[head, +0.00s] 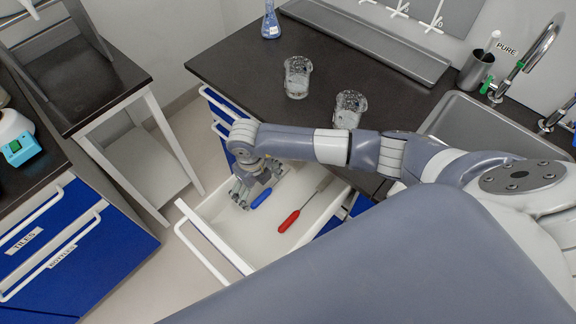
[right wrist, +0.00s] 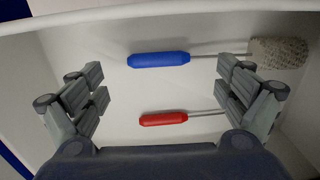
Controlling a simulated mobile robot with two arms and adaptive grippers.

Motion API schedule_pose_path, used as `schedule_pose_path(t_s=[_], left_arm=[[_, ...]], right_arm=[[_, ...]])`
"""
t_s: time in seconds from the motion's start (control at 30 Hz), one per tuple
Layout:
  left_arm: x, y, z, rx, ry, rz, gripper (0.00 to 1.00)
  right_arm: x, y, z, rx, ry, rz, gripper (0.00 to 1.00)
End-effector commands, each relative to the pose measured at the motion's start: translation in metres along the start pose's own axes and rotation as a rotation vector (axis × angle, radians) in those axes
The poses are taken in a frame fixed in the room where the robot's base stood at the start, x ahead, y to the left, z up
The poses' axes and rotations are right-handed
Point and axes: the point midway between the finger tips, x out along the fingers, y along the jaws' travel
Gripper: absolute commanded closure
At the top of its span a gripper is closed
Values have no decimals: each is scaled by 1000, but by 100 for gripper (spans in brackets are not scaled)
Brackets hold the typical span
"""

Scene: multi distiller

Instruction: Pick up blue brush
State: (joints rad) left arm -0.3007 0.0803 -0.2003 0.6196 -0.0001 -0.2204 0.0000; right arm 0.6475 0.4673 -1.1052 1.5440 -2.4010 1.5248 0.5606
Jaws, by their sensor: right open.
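The blue brush lies in the open white drawer. Its blue handle (head: 262,199) shows beside my right gripper in the head view, and the rest is hidden by my arm. In the right wrist view the blue brush (right wrist: 158,59) lies across the picture, with a thin metal shaft and a pale bristle head on the right. My right gripper (head: 241,195) is open and empty over the drawer. In the right wrist view its fingers (right wrist: 163,86) stand wide apart, and the handle lies between and beyond them. My left gripper is not in view.
A red-handled tool (head: 289,221) lies in the same drawer (head: 232,250), to the right of the blue handle. Two glass beakers (head: 298,78) (head: 349,108) and a blue flask (head: 271,22) stand on the dark counter. Drawer walls surround my gripper closely.

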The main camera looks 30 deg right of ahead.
Motion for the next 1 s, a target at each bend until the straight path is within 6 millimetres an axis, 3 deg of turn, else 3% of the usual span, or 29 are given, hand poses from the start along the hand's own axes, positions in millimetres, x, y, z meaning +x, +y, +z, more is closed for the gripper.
schedule_pose_path(t_s=[0.33, 0.67, 0.83, 1.0], left_arm=[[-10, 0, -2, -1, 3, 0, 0], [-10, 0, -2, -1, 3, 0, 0], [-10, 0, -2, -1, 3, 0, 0], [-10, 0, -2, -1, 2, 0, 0]], right_arm=[[44, 3, -2, 1, 2, 1, 6], [51, 2, -1, -1, 0, 0, 6], [51, 2, -1, -1, 0, 0, 44], [50, 2, -1, -1, 0, 0, 48]])
